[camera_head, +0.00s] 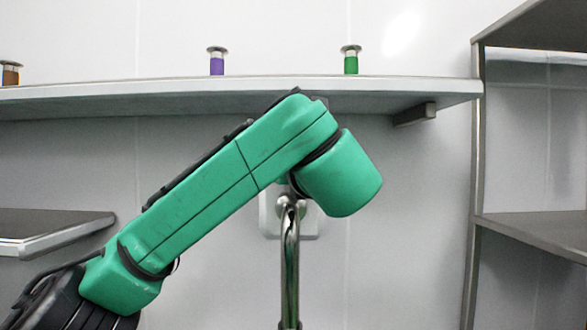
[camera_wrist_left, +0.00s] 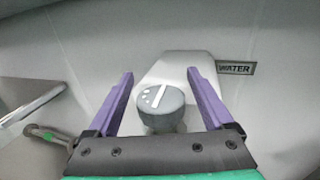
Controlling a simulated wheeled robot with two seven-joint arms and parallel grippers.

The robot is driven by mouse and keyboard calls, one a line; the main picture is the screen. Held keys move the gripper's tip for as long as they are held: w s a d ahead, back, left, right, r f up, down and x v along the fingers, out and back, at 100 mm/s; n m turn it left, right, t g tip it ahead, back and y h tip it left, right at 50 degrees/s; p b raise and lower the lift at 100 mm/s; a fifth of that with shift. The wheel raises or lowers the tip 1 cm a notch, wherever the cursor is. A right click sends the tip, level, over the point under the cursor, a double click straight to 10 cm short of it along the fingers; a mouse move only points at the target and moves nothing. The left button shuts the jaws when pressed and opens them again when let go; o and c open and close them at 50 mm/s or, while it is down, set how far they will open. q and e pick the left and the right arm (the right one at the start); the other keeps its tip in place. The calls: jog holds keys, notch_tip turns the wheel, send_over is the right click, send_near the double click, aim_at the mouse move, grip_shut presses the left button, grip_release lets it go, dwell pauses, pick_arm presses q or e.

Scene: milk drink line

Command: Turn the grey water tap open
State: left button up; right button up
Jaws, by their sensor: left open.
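The grey water tap knob (camera_wrist_left: 161,108) shows in the left wrist view, round with a white pointer line and small white marks on its face. It sits on a pale grey housing (camera_wrist_left: 178,68) beside a dark "WATER" label (camera_wrist_left: 236,68). My left gripper (camera_wrist_left: 160,74) is open, with one purple finger on each side of the knob. Gaps show between the fingers and the knob. In the head view my green arm hides the left gripper and the knob. A shiny metal pipe (camera_head: 290,265) stands below the arm, in front of a pale wall plate (camera_head: 268,215). My right gripper is out of view.
A long shelf (camera_head: 430,93) crosses the wall above, carrying brown, purple (camera_head: 217,66) and green (camera_head: 351,65) handled items. A metal rack (camera_head: 530,226) stands at the right. A lower shelf (camera_head: 55,228) is at the left. The wall right of the arm is clear.

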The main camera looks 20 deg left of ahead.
pick_arm(q)
jog(key=b+v, duration=0.7)
jog(key=v, duration=0.7)
jog(key=shift+d, duration=0.1)
jog(key=shift+s, duration=0.1)
